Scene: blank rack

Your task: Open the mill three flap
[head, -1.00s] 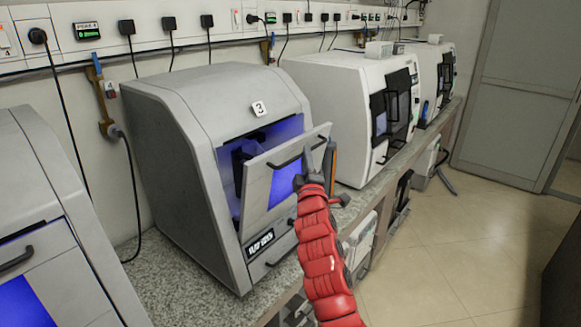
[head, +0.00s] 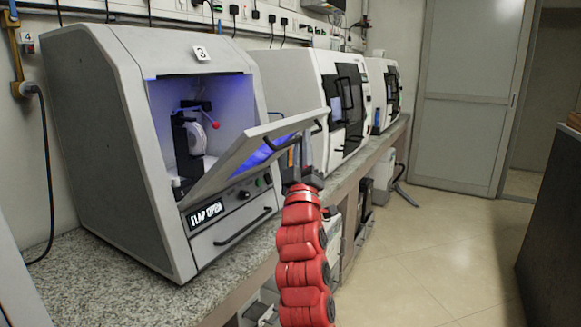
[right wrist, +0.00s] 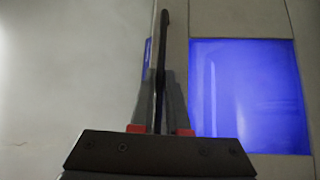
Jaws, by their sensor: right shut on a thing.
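The mill marked 3 (head: 100,140) is a grey box machine on the counter at the left of the head view. Its flap (head: 232,158) is hinged low and tilted far outward, showing the lit chamber. A small display (head: 207,213) below seems to read "FLAP OPEN". My right gripper (head: 300,155) is at the flap's outer edge, shut on the flap's dark handle (head: 282,143). In the right wrist view the handle (right wrist: 161,60) runs between the fingers (right wrist: 160,105), beside the flap's blue window (right wrist: 248,95). My left gripper is not in view.
Inside the chamber are a white round part (head: 196,138) and a red-knobbed lever (head: 214,125). A drawer handle (head: 243,227) lies below the flap. White machines (head: 290,85) stand farther along the counter (head: 75,270). The floor (head: 430,240) at right is clear.

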